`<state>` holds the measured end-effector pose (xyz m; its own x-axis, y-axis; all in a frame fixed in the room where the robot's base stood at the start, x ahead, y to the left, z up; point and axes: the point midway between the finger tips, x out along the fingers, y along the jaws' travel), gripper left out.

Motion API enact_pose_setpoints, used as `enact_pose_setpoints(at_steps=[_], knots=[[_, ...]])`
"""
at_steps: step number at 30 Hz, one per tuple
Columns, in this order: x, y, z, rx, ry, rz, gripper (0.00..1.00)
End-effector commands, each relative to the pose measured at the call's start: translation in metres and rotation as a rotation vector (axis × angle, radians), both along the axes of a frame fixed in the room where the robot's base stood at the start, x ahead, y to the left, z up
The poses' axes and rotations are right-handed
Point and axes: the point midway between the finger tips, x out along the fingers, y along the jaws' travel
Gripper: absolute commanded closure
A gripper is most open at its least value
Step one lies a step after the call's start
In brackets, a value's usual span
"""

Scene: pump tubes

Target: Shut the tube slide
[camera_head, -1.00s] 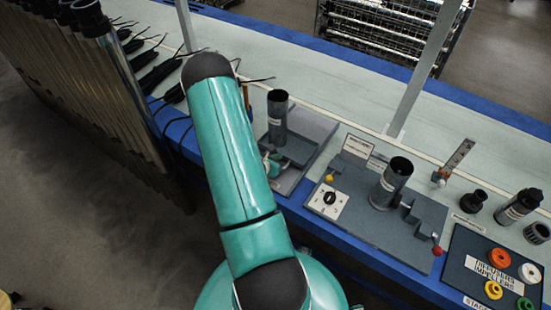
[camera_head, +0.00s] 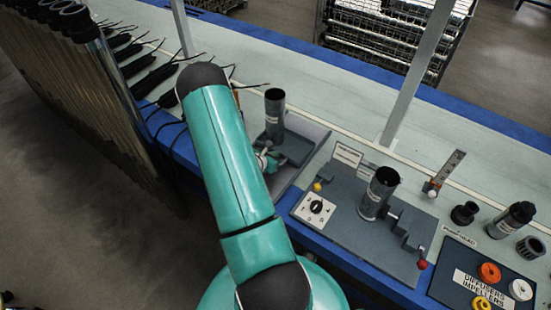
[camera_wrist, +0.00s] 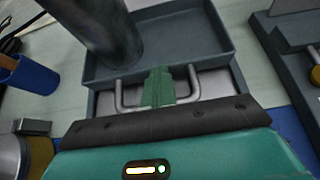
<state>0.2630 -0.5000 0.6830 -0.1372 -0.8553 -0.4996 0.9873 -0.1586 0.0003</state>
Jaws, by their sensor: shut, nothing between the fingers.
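The tube slide (camera_head: 300,155) is a grey tray-like unit on the bench, right of my arm in the head view. A dark upright tube (camera_head: 274,112) stands on it. In the wrist view the slide's walled tray (camera_wrist: 190,38) shows with the dark tube (camera_wrist: 103,32) at its left. A metal U-shaped handle (camera_wrist: 195,82) sticks out of its front toward me. My gripper (camera_wrist: 158,85) is shut and empty, its green fingertips at the handle between its two arms. I cannot tell whether they touch it. In the head view my arm partly hides the gripper (camera_head: 264,162).
Right of the slide is a grey station (camera_head: 345,222) with another tube and a red knob (camera_head: 422,265). A blue cup (camera_wrist: 32,76) stands left in the wrist view. Black cables lie behind my arm. Several long tubes stand at the left. The bench behind the slide is mostly clear.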

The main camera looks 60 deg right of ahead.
Motion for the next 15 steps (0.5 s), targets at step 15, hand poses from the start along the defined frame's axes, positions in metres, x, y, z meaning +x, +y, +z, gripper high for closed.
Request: enact_pose_setpoints(at_steps=[15], knots=[[0.001,-0.062,0.000,-0.001,-0.001,0.002,1.00]])
